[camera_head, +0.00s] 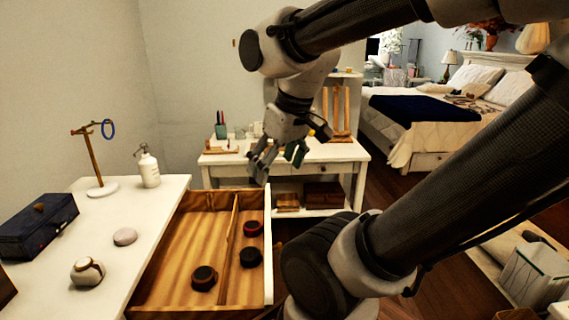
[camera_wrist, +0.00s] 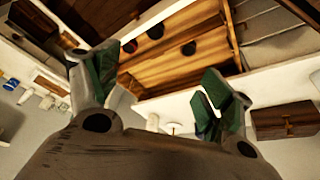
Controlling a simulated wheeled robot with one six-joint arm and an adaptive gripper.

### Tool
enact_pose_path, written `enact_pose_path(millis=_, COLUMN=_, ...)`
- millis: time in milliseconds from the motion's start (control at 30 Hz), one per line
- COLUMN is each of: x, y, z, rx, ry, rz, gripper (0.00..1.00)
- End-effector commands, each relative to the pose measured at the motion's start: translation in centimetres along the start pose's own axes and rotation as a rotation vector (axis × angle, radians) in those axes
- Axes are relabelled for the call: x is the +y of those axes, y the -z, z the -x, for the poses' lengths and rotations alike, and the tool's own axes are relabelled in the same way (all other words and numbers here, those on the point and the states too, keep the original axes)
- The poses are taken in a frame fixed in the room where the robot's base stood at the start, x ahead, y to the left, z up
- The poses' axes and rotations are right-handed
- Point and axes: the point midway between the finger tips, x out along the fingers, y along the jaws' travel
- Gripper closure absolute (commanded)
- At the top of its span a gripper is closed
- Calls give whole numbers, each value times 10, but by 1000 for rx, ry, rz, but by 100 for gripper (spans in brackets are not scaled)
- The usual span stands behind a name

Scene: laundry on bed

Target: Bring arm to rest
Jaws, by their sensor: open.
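My gripper (camera_head: 277,158) hangs in the air in the head view, over the far right corner of the open drawer (camera_head: 165,282). It is open and nothing shows between its fingers. In the wrist view my gripper (camera_wrist: 152,95) shows two spread fingers with green pads. The drawer (camera_wrist: 158,72) lies beyond them. My arm reaches in from the right side of the head view, bent and raised.
The white top has a dark blue box (camera_head: 38,226), a soap bottle (camera_head: 148,166) and a ring stand (camera_head: 94,165). A white table (camera_head: 335,152) stands behind; a bed (camera_head: 440,130) stands back right.

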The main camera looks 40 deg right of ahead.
Motion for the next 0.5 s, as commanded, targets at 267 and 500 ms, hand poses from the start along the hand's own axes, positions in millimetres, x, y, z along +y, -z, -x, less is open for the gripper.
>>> enact_pose_path(millis=267, x=4, y=-17, z=13, rx=27, ry=-10, rz=-95, gripper=20)
enact_pose_path(millis=500, x=4, y=-17, z=13, rx=27, ry=-10, rz=-92, gripper=20)
